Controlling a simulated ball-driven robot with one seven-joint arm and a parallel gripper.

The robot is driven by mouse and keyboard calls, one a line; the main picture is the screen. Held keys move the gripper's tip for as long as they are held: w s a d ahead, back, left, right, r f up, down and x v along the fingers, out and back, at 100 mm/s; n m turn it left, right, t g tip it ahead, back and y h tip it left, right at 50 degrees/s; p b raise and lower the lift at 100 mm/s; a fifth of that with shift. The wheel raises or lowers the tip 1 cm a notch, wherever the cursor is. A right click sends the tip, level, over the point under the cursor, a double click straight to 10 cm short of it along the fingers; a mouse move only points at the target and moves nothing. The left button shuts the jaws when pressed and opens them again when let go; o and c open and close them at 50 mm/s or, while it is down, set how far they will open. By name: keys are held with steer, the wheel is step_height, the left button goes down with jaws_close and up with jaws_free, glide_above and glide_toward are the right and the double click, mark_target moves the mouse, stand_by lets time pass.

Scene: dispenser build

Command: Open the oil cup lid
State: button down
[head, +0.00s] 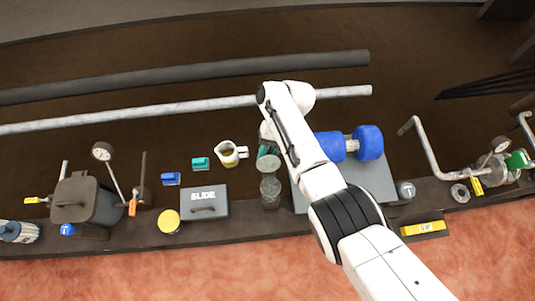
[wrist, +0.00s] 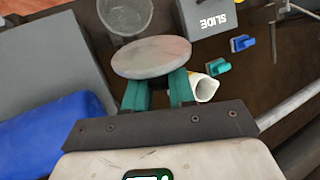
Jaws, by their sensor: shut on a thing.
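A clear glass cup (head: 270,192) stands on the dark bench, and it also shows in the wrist view (wrist: 126,18), with its mouth uncovered. A round grey lid (wrist: 152,57) is held in the teal fingers of my gripper (wrist: 160,88). The lid is apart from the cup, on the side toward my gripper. In the head view the lid (head: 268,164) shows just behind the cup, below the teal fingertips (head: 266,151). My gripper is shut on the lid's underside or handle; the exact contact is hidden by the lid.
A grey SLIDE box (head: 203,209) is left of the cup, with a white jug (head: 229,153) behind it. A grey slab (head: 375,178) with a blue dumbbell (head: 369,142) is close on the right. Teal (head: 200,163) and blue (head: 170,179) blocks lie left.

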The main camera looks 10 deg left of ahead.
stand_by(0.3)
steer(key=c, duration=1.1)
jaws_free()
steer(key=shift+o, duration=0.2)
steer(key=p+v, duration=0.1)
steer(key=v, duration=0.9)
steer(key=shift+w+r+p, duration=0.25)
steer(key=shift+r+p, duration=0.05)
